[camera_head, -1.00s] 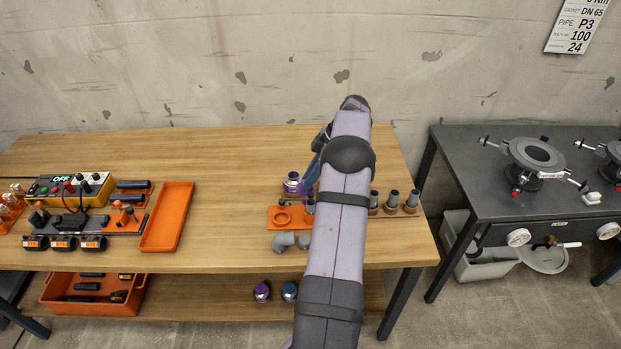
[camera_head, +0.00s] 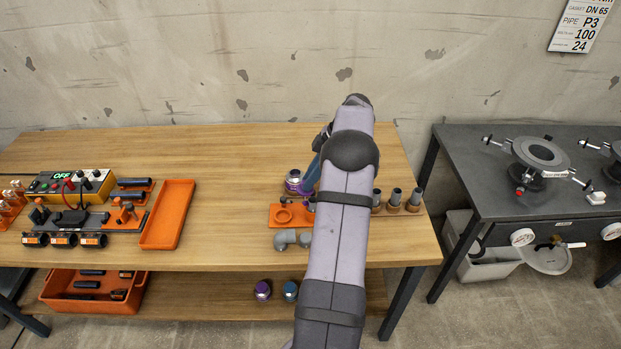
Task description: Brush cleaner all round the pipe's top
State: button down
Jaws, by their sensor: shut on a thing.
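A squat cleaner can (camera_head: 293,180) with a pale top and purple band stands on the bench, left of my arm. My gripper (camera_head: 312,178) shows only as a blue-grey sliver beside the can's right side; my forearm hides the rest. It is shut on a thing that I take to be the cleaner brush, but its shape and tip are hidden. A short grey pipe end (camera_head: 312,204) shows at the arm's left edge, by the orange fixture (camera_head: 277,222). I cannot tell whether the brush touches it, and any cleaner on its top is too small to see.
Grey pipe pieces (camera_head: 395,197) stand right of my arm. Grey elbows (camera_head: 284,240) lie in front of the fixture. An empty orange tray (camera_head: 167,215) and an electrical unit (camera_head: 70,185) are at left. Two cans (camera_head: 263,290) sit on the lower shelf. The bench's back middle is clear.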

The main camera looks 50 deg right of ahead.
jog(key=shift+s+a, duration=0.1)
jog(key=shift+s, duration=0.05)
jog(key=shift+s+a+b, duration=0.15)
jog(key=shift+s+b, duration=0.05)
jog(key=shift+b, duration=0.25)
jog(key=shift+s, duration=0.25)
dwell(0.3)
jog(key=shift+s+a+b, duration=0.1)
jog(key=shift+s+b, duration=0.1)
jog(key=shift+b, duration=0.15)
jog(key=shift+s, duration=0.45)
jog(key=shift+s+d, duration=0.65)
jog(key=shift+d, duration=0.05)
dwell(0.9)
jog(key=shift+d+p, duration=0.4)
jog(key=shift+d, duration=0.2)
dwell(0.5)
jog(key=shift+d, duration=0.3)
